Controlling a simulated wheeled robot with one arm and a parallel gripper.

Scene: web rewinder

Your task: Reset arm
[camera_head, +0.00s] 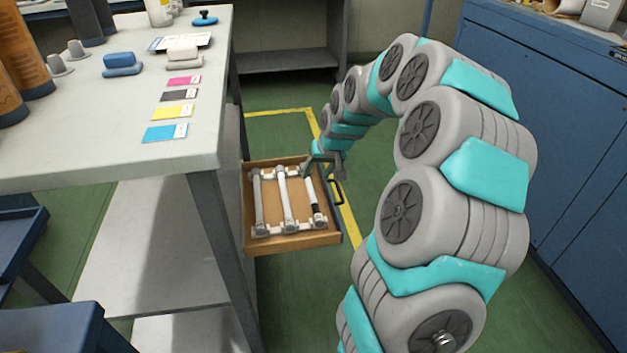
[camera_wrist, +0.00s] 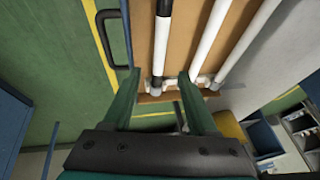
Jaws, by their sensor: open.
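My gripper (camera_head: 325,160) is at the far right corner of an open drawer with a wooden bottom (camera_head: 272,200). In the wrist view my gripper (camera_wrist: 160,90) is open, with its two green fingers spread apart. A rod with dark bands (camera_wrist: 160,50) shows between and beyond the fingers, and nothing is seen held. In the head view this banded rod (camera_head: 314,200) is the rightmost of three rods in the drawer. The middle rod (camera_head: 285,198) and left rod (camera_head: 258,198) are pale. All three rest on white holders. Whether a finger touches the rod, I cannot tell.
A grey workbench (camera_head: 110,165) stands left of the drawer, with colour cards, blocks and bottles on top. The drawer's dark handle (camera_head: 338,190) is on its right side. Blue cabinets (camera_head: 560,130) stand at the right.

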